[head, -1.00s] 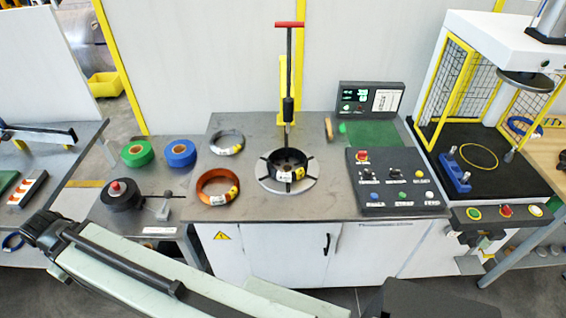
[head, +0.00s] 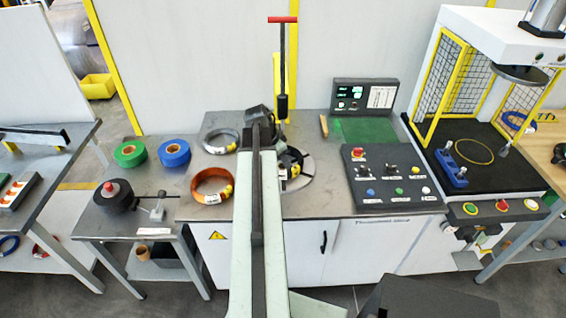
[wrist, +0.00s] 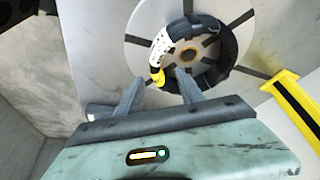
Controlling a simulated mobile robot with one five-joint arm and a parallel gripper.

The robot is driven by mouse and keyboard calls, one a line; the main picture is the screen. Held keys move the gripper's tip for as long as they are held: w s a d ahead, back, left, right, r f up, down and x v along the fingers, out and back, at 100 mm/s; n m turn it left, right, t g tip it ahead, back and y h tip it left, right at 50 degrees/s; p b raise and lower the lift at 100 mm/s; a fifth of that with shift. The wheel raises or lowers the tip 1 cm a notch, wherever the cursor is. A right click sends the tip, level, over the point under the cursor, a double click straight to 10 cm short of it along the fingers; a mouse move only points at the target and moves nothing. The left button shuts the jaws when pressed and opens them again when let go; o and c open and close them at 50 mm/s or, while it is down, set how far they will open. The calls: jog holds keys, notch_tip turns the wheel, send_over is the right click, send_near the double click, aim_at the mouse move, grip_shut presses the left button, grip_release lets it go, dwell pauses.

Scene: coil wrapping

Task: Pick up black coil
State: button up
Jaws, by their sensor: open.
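The black coil (wrist: 222,52) lies on a round slotted plate (wrist: 143,22) in the wrist view, with a white label and a yellow tag on its left side. In the head view the black coil (head: 296,158) is partly hidden behind my arm. My gripper (wrist: 158,85) is open and empty in the wrist view, its two fingers pointing at the coil's near side. The right fingertip overlaps the coil's near edge in the picture; I cannot tell whether it touches. In the head view my arm covers the fingers.
A copper coil (head: 211,187) and a grey coil (head: 219,141) lie left of the arm. Green tape (head: 131,153) and blue tape (head: 174,153) stand further left. A red-handled post (head: 283,60) rises behind the plate. A control panel (head: 390,181) stands to the right.

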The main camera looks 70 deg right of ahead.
aim_at(292, 171)
jog(key=shift+s+d, duration=0.3)
jog(key=shift+s, duration=0.3)
jog(key=b+x, duration=0.7)
jog(key=x, duration=0.1)
jog(key=shift+w+a+f+b, duration=0.2)
jog(key=shift+a+b, duration=0.1)
jog(key=shift+b, duration=0.1)
jog(key=shift+r, duration=0.2)
grip_shut()
dwell(0.3)
